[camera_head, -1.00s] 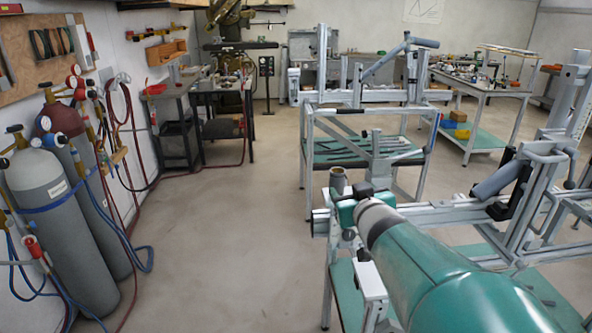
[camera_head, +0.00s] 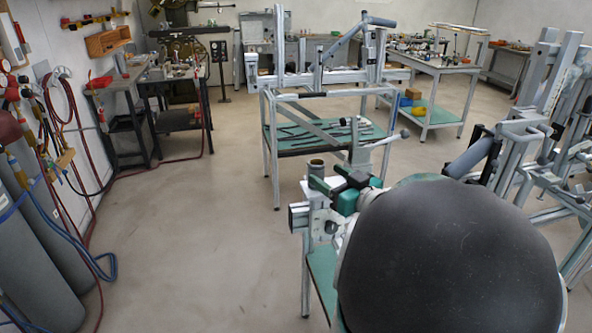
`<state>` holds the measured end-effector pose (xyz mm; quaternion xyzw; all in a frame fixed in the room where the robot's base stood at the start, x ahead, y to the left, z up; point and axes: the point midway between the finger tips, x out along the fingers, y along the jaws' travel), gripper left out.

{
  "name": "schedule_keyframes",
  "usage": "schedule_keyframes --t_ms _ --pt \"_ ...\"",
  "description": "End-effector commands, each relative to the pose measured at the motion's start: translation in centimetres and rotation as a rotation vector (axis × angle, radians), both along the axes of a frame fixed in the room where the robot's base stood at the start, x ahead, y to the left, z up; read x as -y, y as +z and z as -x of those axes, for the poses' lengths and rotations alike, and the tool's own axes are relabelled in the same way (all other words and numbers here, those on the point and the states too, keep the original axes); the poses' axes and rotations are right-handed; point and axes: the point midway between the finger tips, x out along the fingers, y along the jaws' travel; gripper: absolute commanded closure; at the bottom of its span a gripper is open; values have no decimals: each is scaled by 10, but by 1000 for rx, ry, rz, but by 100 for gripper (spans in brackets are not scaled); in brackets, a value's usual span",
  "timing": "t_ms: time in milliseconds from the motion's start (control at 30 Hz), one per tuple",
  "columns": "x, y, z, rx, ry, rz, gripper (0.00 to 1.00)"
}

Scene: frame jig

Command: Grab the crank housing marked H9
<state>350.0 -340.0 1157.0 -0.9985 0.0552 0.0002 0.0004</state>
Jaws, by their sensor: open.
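My gripper (camera_head: 331,179) is in the middle of the view, at the left end of the near jig. Its fingers look apart, and the arm behind hides part of it.
The near jig (camera_head: 298,217) has a green lower shelf. A second jig table (camera_head: 283,146) with several loose bars stands behind it. Gas cylinders (camera_head: 40,265) stand at left. A parts table (camera_head: 440,68) is at back right. Floor at left centre is clear.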

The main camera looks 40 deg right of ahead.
Motion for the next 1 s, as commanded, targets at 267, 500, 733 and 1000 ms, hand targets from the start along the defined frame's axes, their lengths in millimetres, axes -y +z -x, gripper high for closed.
schedule_keyframes --t_ms 267,500,733,1000 --pt "0 0 -27 0 2 1 40" --pt "2 1 -64 0 1 0 40" --pt "4 1 -71 1 -1 1 40" --pt "3 1 -70 1 -1 1 79"
